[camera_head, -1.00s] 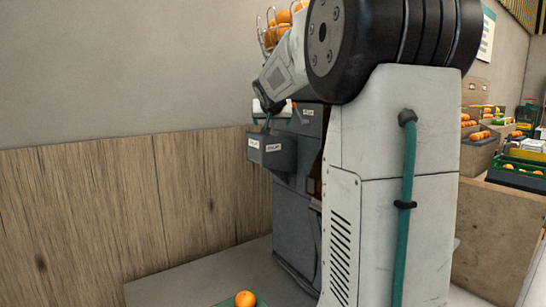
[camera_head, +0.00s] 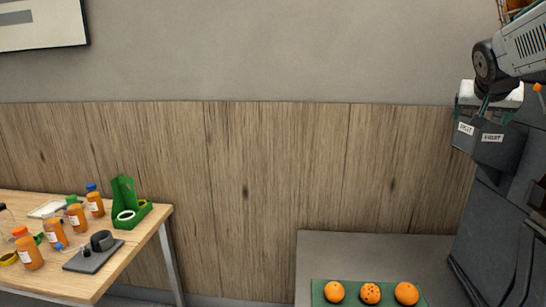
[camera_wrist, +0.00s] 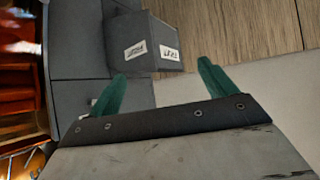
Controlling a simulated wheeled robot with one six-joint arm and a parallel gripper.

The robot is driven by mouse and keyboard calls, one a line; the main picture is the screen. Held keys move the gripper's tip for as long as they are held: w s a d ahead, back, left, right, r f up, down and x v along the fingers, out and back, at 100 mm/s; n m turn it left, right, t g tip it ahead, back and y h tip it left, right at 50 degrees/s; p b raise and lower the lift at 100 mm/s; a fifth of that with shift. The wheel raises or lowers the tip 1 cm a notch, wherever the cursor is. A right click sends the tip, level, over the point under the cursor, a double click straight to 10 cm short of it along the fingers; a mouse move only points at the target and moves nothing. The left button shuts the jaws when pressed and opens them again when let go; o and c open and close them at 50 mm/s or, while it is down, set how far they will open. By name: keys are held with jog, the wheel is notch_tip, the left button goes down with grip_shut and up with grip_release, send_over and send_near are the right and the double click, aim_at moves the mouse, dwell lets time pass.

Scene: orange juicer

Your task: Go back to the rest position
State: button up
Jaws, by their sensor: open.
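My gripper (camera_wrist: 162,72) shows in the wrist view with its two green fingers spread apart and nothing between them. Behind the fingers is a dark grey box (camera_wrist: 117,30) with two white labels, on the front of the grey juicer machine. In the head view, my arm reaches in from the upper right edge. My gripper (camera_head: 478,104) is there at the labelled box (camera_head: 497,152), small and partly hidden, close to its top. I cannot tell whether it touches the box. The juicer machine (camera_head: 480,225) is cut off by the right edge.
Three oranges (camera_head: 370,293) sit on a green tray (camera_head: 320,299) on a grey surface (camera_head: 330,250) left of the machine. A wooden table (camera_head: 135,238) at the left holds several orange bottles (camera_head: 54,232), a green holder (camera_head: 127,195) and a dark device (camera_head: 94,252).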

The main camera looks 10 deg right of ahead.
jog(key=s+a+f+n+g+y, duration=0.2)
jog(key=s+a+f, duration=0.4)
jog(key=a, duration=0.4)
jog(key=s+a+f+n+g+y, duration=0.1)
jog(key=s+a+f+n+y, duration=0.15)
jog(key=s+a+f, duration=0.5)
jog(key=s+a+f+n+g+y, duration=0.1)
jog(key=s+a+f+n, duration=0.1)
jog(key=s+a, duration=0.4)
jog(key=s+a+f+n+g+y, duration=0.2)
jog(key=s+a+f, duration=0.2)
jog(key=s+a, duration=0.3)
jog(key=shift+s+a, duration=0.3)
jog(key=shift+s, duration=0.7)
